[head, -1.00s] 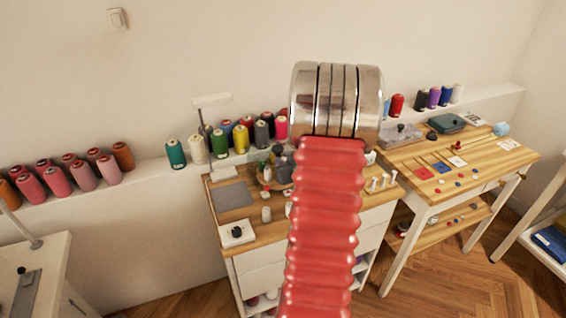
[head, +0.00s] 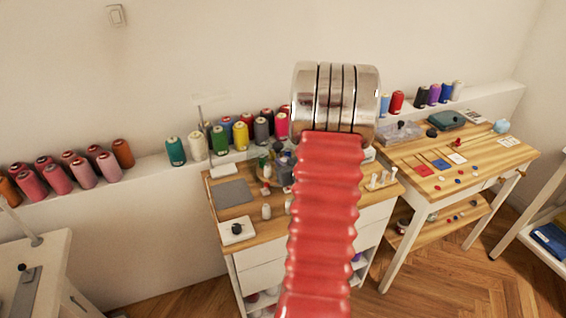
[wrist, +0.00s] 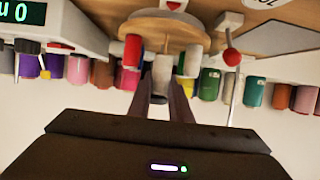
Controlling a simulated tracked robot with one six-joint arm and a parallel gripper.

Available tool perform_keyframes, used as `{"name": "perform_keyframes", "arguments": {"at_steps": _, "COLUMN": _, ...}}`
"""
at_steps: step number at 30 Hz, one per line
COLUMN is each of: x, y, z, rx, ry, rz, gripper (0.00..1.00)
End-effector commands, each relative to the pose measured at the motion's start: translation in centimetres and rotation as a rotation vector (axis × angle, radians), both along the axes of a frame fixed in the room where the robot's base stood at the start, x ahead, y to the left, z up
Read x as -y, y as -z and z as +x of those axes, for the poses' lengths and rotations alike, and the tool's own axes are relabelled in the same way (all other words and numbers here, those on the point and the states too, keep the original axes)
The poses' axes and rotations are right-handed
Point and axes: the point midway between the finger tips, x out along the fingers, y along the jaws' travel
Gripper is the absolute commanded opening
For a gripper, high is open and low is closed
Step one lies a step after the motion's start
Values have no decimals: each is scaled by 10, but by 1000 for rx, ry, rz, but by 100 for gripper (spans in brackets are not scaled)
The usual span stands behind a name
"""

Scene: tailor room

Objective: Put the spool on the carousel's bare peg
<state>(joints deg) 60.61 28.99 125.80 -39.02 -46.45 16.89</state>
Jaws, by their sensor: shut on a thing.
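In the wrist view, which looks upside down, my gripper (wrist: 162,98) is shut on a pale grey spool (wrist: 162,70) between two dark fingers. The spool overlaps the near edge of the round wooden carousel (wrist: 165,25); I cannot tell whether it touches it. A red spool (wrist: 132,50) and a whitish spool (wrist: 193,62) stand on either side of it at the carousel. In the head view, my red arm hides much of the carousel area, and the gripper cannot be told clearly there.
A post with a red knob (wrist: 232,57) stands beside the carousel, and a device with a green display (wrist: 22,14) is on the other side. Behind is a ledge with several coloured spools (head: 220,139). The wooden table also holds a grey mat (head: 232,193) and small pegs (head: 378,180).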

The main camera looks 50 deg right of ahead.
Motion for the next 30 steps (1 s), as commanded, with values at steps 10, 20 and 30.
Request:
{"name": "perform_keyframes", "arguments": {"at_steps": 10, "x": 0, "y": 6, "z": 0, "rx": 1, "ry": 0, "rz": -1, "gripper": 0}}
{"name": "perform_keyframes", "arguments": {"at_steps": 20, "x": 0, "y": 12, "z": 0, "rx": 0, "ry": 0, "rz": -1, "gripper": 0}}
{"name": "perform_keyframes", "arguments": {"at_steps": 30, "x": 0, "y": 14, "z": 0, "rx": 0, "ry": 0, "rz": -1, "gripper": 0}}
